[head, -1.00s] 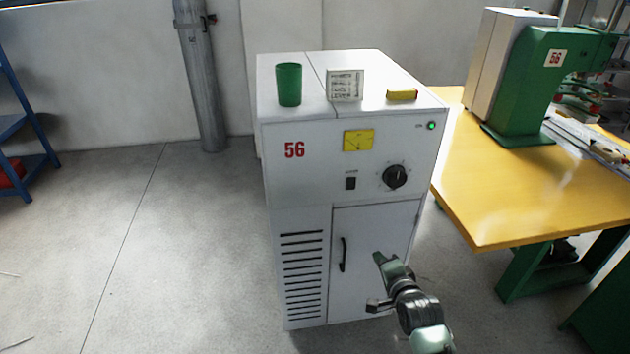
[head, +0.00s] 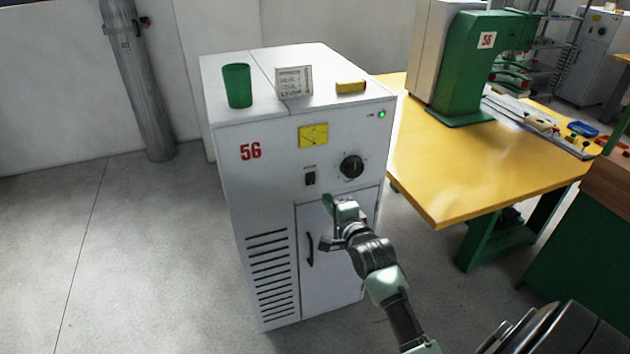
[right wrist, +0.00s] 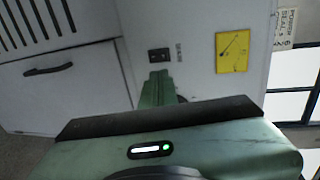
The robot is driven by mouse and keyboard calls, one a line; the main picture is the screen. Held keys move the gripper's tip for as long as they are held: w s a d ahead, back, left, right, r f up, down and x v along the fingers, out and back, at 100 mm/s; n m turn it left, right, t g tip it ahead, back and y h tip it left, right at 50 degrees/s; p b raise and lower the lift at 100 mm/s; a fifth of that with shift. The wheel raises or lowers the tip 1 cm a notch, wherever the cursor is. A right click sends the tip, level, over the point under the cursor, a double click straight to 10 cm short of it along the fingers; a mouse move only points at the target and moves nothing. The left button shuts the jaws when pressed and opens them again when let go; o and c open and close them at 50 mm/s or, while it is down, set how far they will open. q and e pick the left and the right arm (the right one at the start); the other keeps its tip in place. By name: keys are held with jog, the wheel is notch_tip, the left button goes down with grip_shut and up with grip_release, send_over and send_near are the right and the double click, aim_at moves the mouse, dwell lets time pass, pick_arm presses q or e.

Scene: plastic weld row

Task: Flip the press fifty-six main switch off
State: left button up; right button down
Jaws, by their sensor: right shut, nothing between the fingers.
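The white press cabinet (head: 222,215) carries a red 56 on its front. Its main switch (head: 310,178) is a small black rocker, left of the round black dial (head: 351,166) and below the yellow meter (head: 313,135). A green lamp (head: 382,114) at the upper right of the front is lit. My right gripper (head: 328,203) is shut and empty, just below the switch. In the right wrist view, the shut fingertips (right wrist: 158,76) point at the switch (right wrist: 159,55); I cannot tell whether they touch. The rocker's position is too small to tell. My left gripper is not in view.
On the cabinet top are a green cup (head: 237,86), a small sign (head: 294,82) and a yellow object (head: 351,87). The door handle (head: 310,249) is below. A yellow table (head: 460,165) with a green press (head: 463,75) stands close on the right.

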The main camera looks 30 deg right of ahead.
aim_at(312, 176)
jog(key=x, duration=0.7)
jog(key=r+p+x, duration=0.1)
jog(key=x, duration=0.2)
jog(key=shift+w, duration=0.45)
jog(key=shift+d+r, duration=0.1)
jog(key=shift+r, duration=0.1)
jog(key=shift+w+r+g+p, duration=0.25)
jog(key=shift+r+g+p, duration=0.05)
jog(key=shift+p, duration=0.65)
jog(key=shift+f+b, duration=0.35)
jog(key=shift+f, duration=0.1)
jog(key=shift+s, duration=0.1)
